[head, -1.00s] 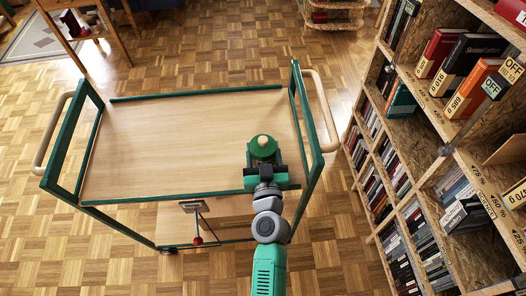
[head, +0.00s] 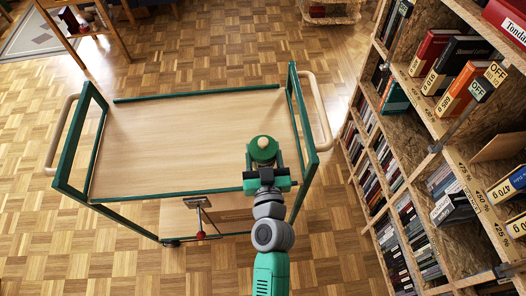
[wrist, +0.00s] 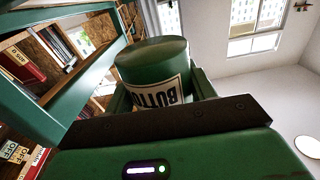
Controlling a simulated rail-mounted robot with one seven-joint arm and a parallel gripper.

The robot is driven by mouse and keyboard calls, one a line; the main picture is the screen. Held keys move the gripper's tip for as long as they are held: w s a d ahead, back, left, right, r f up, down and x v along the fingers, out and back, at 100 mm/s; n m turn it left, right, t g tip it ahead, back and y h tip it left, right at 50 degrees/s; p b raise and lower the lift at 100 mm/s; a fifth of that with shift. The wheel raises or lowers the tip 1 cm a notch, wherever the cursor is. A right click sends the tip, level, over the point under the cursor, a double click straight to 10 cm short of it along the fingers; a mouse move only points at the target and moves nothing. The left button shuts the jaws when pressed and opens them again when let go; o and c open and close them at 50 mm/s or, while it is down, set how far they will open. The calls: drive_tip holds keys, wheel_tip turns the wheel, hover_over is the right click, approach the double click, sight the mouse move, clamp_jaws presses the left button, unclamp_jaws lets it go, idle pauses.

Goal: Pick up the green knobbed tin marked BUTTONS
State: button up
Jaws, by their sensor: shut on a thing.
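The green tin (head: 263,149) with a pale knob on its lid shows from above in the head view, over the right front part of the cart's wooden top. In the wrist view the tin (wrist: 152,58) shows its flat green base and a white label with part of the word BUTTONS, upside down in the picture. My gripper (head: 265,172) is shut on the tin, with fingers at its sides. The visible base shows the tin is held clear of the cart top; the height is hard to judge.
The cart top (head: 190,140) is otherwise bare, with green posts and pale handles at both ends. A green post (head: 303,120) stands close right of the tin. A bookcase (head: 440,150) full of books stands further right. Parquet floor (head: 110,240) lies open at left.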

sight(263, 141)
wheel_tip(263, 141, up, 9)
drive_tip(key=p, duration=0.5)
drive_tip(key=shift+r, duration=0.1)
